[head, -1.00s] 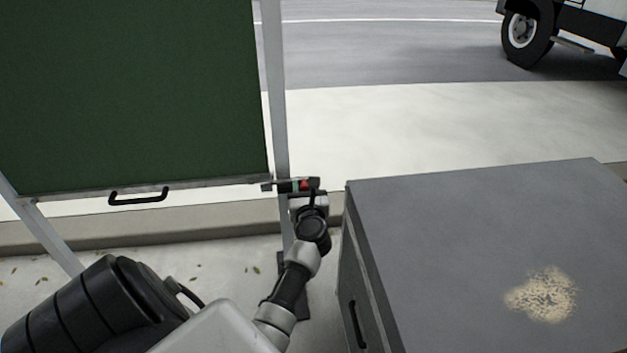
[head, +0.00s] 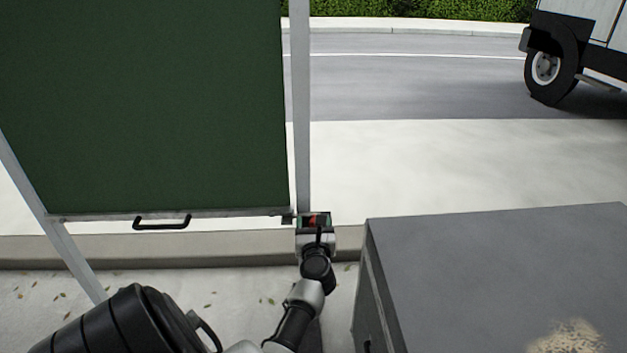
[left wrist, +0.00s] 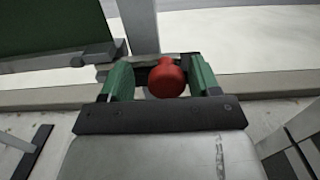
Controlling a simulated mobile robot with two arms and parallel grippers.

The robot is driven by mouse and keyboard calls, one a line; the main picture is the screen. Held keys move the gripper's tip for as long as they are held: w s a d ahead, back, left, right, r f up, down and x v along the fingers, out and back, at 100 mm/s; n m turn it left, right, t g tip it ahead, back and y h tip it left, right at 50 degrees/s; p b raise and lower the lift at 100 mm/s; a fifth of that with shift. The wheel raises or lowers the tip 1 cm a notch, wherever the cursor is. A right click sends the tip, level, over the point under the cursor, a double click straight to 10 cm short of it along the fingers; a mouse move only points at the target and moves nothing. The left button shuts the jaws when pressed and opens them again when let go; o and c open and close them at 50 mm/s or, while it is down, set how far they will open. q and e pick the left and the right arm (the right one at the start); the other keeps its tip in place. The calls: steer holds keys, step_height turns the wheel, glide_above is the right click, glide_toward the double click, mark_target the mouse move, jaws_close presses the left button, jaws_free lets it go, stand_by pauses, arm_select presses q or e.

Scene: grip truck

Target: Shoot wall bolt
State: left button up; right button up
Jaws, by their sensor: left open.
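The bolt's red round knob (left wrist: 167,79) sits between the green-padded fingers of my left gripper (left wrist: 160,77) in the left wrist view. The fingers are open, one on each side of the knob, with a visible gap at the left finger. A dark metal bolt part (left wrist: 104,55) shows at the lower corner of the green panel (left wrist: 50,25), by the grey post (left wrist: 140,22). In the head view my left gripper (head: 315,222) hides most of the bolt, and a bit of red knob (head: 311,221) shows. My right gripper is not in view.
A grey cabinet (head: 480,260) stands close to the right of my left arm. The green panel has a black handle (head: 162,222) on its bottom edge. A curb (head: 180,251) runs behind. A truck wheel (head: 550,68) is far off at the upper right.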

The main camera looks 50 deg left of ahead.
arm_select(q)
steer(key=shift+s+d, duration=0.15)
steer(key=shift+d, duration=0.1)
steer(key=v, duration=1)
steer(key=shift+p, duration=0.45)
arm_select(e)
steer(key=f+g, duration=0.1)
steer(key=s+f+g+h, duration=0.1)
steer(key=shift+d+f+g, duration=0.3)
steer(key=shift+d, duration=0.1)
arm_select(q)
steer(key=shift+s, duration=0.1)
